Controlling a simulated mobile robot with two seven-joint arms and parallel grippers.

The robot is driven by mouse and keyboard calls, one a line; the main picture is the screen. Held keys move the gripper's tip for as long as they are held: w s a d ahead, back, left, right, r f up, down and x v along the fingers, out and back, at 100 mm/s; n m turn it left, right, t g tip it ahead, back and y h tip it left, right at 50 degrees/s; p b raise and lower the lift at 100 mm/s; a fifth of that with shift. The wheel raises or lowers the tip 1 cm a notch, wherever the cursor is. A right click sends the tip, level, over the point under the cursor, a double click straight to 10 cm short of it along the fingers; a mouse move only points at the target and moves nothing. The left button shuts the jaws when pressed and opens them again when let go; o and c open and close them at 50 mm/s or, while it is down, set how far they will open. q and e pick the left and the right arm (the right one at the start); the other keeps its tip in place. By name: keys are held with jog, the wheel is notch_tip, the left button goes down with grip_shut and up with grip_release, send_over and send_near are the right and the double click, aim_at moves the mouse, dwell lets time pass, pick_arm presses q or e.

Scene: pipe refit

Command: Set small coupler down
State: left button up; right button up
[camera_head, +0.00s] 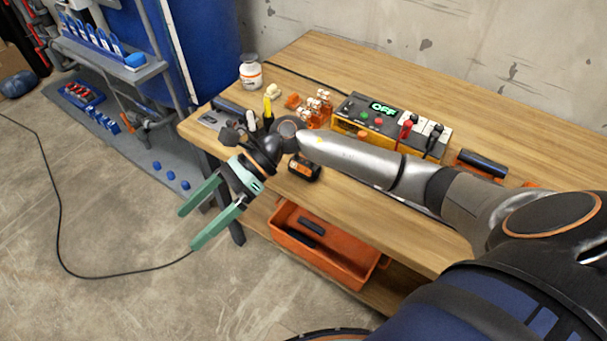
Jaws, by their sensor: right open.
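My right gripper (188,230) has two green fingers spread apart with nothing between them. It hangs past the left front edge of the wooden workbench (420,218), over the floor. I cannot single out the small coupler for certain. Two short black pieces lie in the orange bin (372,277) on the shelf under the bench. A dark cylinder (484,163) lies at the right back of the bench, close to orange parts. My right arm crosses above the bench and hides part of its top. My left gripper is not in view.
A yellow-black power box (372,117) reading OFF stands at the bench's back. Left of it are clear-orange fittings (316,108), an orange piece (292,101) and a white jar (250,72). A blue-grey rack (110,60) stands at left. A black cable crosses the floor.

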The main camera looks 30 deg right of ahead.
notch_tip(320, 180, up, 3)
jog(key=a+m+t+y, duration=0.3)
jog(key=m+t+y, duration=0.2)
jog(key=m, duration=0.5)
jog(key=d+f+m+t+h, duration=0.5)
jog(key=d+f+m+h, duration=0.25)
jog(key=m, duration=0.85)
jog(key=d+f+m+t+h, duration=0.6)
jog(key=f+m, duration=0.3)
jog(key=m, duration=0.7)
jog(key=s+d+f+m+g+h, duration=0.3)
jog(key=s+f+m+g, duration=0.2)
jog(key=s+f, duration=0.6)
jog(key=s+m, duration=0.1)
jog(key=m, duration=0.1)
jog(key=shift+m+g, duration=0.4)
jog(key=shift+f, duration=0.1)
